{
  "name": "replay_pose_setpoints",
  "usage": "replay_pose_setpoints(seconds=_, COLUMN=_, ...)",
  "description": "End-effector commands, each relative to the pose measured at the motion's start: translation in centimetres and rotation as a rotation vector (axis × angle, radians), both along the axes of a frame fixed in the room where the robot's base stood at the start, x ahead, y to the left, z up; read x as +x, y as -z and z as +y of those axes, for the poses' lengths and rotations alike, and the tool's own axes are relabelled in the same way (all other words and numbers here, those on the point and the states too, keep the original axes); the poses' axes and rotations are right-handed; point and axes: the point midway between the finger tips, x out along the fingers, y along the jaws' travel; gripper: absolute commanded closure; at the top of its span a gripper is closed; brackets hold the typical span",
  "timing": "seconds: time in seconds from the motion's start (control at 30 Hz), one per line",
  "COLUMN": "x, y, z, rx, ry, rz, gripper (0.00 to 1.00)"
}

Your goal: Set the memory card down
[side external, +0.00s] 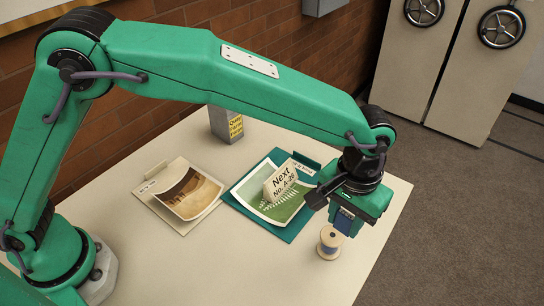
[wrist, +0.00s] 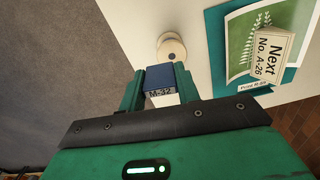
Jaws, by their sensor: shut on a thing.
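The memory card (wrist: 162,76) is a small dark blue block with a pale label reading M-32. My gripper (wrist: 160,88) is shut on it, with one green finger on each side. In the side external view my gripper (side external: 347,216) points down over the right part of the table, and the blue card (side external: 343,222) shows at its tips. The card is close to a wooden spool (side external: 329,246); I cannot tell whether they touch. The card's lower end is partly hidden in both views.
The cream table (side external: 225,270) has a teal folder (side external: 292,236) with a green picture and a Next No. A-26 sign (side external: 282,182) left of my gripper. A beige folder (side external: 150,200) and a grey box (side external: 226,124) are farther left. The front of the table is clear.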

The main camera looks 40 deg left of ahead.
Motion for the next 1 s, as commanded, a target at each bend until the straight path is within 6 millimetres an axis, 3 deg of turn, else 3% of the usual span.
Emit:
replay_pose_setpoints(seconds=0.7, x=-10.6, y=1.7, z=7.6, rx=0.001, ry=-0.102, rz=0.001, gripper=0.90)
replay_pose_setpoints(seconds=1.0, x=-12.8, y=2.3, z=9.6, rx=0.000, ry=-0.124, rz=0.000, gripper=0.90)
